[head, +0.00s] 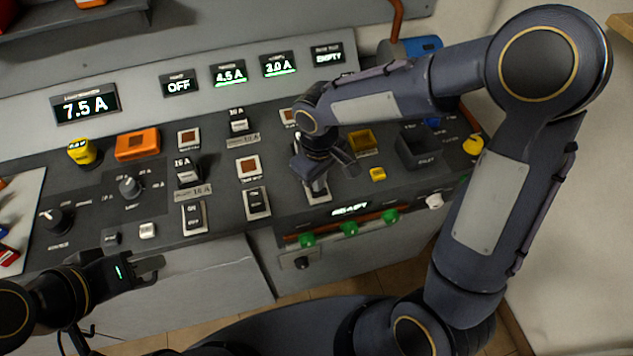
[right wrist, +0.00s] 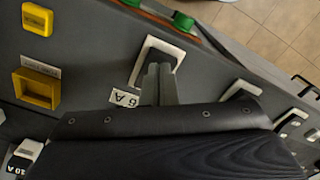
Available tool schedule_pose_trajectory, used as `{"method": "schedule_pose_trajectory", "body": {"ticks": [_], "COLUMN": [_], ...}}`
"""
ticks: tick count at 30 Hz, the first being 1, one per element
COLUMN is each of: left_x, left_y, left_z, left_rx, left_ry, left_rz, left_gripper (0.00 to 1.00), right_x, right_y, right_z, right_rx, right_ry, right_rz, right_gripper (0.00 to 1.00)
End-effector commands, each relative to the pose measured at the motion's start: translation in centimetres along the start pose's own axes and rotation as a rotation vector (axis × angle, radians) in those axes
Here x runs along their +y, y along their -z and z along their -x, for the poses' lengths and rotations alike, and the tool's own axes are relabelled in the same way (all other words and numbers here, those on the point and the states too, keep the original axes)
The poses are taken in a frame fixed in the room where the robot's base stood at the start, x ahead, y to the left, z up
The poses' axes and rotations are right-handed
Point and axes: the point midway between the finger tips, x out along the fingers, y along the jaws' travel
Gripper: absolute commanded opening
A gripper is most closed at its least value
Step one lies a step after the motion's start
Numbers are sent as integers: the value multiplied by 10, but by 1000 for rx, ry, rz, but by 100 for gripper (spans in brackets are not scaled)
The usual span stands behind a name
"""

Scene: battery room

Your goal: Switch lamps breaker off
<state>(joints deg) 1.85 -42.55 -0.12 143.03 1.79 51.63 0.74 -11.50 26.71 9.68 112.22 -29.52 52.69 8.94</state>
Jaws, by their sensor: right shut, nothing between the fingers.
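Several rocker breakers in white frames sit in a row on the dark sloping console: a left one (head: 194,216), a middle one (head: 257,202) and a right one (head: 318,197). Their name labels are too small to read, so I cannot tell which is the lamps breaker. My right gripper (head: 317,183) is shut and empty, pointing down at the right breaker. In the right wrist view its fingertips (right wrist: 158,70) cover most of that white-framed breaker (right wrist: 140,65); contact is unclear. My left gripper (head: 152,271) appears open and empty, in front of the console's lower left.
Displays read 7.5 A (head: 86,103), OFF (head: 179,83), 4.5 A (head: 228,73), 3.0 A (head: 278,64) and EMPTY (head: 327,55).

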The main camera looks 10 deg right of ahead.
Motion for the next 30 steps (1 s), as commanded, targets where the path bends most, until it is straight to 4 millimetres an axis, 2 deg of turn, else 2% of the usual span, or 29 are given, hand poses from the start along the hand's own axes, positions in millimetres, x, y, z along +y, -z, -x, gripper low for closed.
{"method": "schedule_pose_trajectory", "body": {"ticks": [20, 26, 30], "left_x": [-4, -2, 1], "left_y": [-4, -2, 1], "left_z": [-8, -4, 3], "left_rx": [0, 0, 0], "left_ry": [0, 0, 0], "left_rz": [0, 0, 0], "left_gripper": [36, 36, 36], "right_x": [0, 0, 0], "right_y": [0, 0, 0], "right_z": [-11, -6, 5], "right_rx": [0, 1, 1], "right_ry": [0, 0, -1], "right_rz": [0, 0, 0], "right_gripper": [0, 0, 0]}}
